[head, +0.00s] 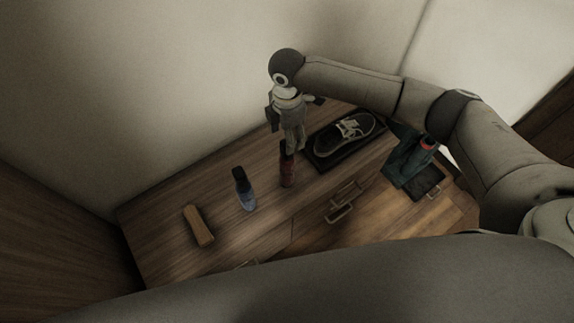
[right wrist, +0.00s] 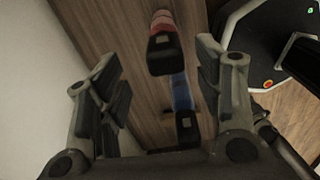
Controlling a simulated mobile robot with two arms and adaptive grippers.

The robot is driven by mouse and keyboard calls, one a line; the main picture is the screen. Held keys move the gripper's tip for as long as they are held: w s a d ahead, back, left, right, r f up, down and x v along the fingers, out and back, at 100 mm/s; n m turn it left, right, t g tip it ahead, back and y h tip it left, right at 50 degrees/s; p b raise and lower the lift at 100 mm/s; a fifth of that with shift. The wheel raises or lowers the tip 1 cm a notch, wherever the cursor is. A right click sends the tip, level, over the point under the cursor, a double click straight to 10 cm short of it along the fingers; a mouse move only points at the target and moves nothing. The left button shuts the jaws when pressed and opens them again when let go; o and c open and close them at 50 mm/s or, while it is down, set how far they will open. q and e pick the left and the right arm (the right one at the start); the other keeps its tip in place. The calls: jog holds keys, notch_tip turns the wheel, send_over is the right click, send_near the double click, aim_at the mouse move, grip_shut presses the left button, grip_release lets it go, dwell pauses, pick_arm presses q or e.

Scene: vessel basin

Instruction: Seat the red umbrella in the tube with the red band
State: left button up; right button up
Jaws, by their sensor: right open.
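The red umbrella (head: 287,174) is on the wooden cabinet top, its black handle up toward my right gripper (head: 293,148). In the right wrist view the red umbrella (right wrist: 161,24) and its black handle show ahead, between the far ends of the spread fingers. My right gripper (right wrist: 155,90) is open and empty; I cannot tell whether it touches the handle. The tube with the red band (head: 428,143) is in a dark teal holder (head: 400,164) at the right, partly behind my arm. My left gripper is out of view.
A blue umbrella (head: 245,196) is left of the red one and also shows in the right wrist view (right wrist: 181,94). A brown block-like object (head: 198,226) lies farther left. A sneaker (head: 345,136) sits on a black tray (head: 318,160) between the red umbrella and holder. A wall stands behind.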

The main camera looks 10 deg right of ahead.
send_over(286, 163)
jog(key=w, duration=0.2)
jog(key=f, duration=0.2)
jog(key=d+f, duration=0.1)
jog(key=f, duration=0.1)
jog(key=shift+w, duration=0.2)
grip_shut()
